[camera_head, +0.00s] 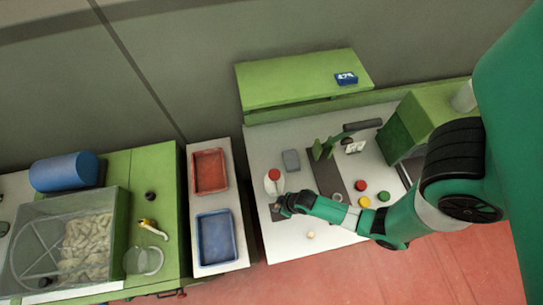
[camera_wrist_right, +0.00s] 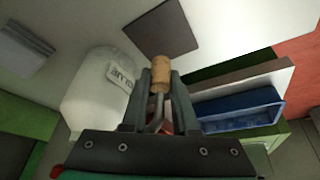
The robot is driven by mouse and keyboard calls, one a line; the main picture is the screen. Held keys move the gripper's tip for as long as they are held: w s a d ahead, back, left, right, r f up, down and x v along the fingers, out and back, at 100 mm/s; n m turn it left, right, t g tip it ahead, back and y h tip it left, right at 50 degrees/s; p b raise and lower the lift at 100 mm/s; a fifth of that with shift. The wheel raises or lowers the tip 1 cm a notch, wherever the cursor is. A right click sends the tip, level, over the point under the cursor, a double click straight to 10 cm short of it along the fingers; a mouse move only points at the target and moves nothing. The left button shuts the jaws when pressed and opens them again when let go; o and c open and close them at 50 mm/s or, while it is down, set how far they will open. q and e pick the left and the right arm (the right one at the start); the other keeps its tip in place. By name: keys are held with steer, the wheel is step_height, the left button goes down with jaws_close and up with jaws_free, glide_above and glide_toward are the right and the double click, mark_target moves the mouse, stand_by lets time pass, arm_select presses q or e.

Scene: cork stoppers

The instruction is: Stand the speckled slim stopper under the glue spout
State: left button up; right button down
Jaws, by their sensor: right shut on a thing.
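My right gripper (camera_head: 283,204) is low over the white worktop, beside a white bottle with a red top (camera_head: 273,182). In the right wrist view the right gripper (camera_wrist_right: 160,88) is shut on a light brown cork stopper (camera_wrist_right: 160,72), whose end sticks out beyond the fingertips. Its speckles are too small to make out. A white labelled bottle (camera_wrist_right: 92,92) stands close to the left of the fingers there. I cannot make out a glue spout for certain. My left gripper is out of view.
Red, yellow and green round pieces (camera_head: 365,202) lie right of my gripper, near a dark strip (camera_head: 328,178). A grey block (camera_head: 291,160) lies behind. Red (camera_head: 209,153) and blue (camera_head: 197,238) trays stand left. A small pale piece (camera_head: 311,235) lies near the front edge.

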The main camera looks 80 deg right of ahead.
steer(key=shift+f, duration=0.9)
steer(key=shift+s+a+r, duration=0.1)
steer(key=shift+s+a, duration=0.05)
steer(key=shift+s, duration=0.4)
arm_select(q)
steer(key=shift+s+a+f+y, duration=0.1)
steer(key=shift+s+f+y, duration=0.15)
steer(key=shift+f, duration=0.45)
arm_select(e)
steer(key=shift+w, duration=0.2)
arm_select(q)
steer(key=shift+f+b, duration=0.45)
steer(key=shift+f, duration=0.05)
arm_select(e)
steer(key=shift+f, duration=0.5)
steer(key=shift+s+f, duration=0.1)
steer(key=c, duration=0.7)
jaws_free()
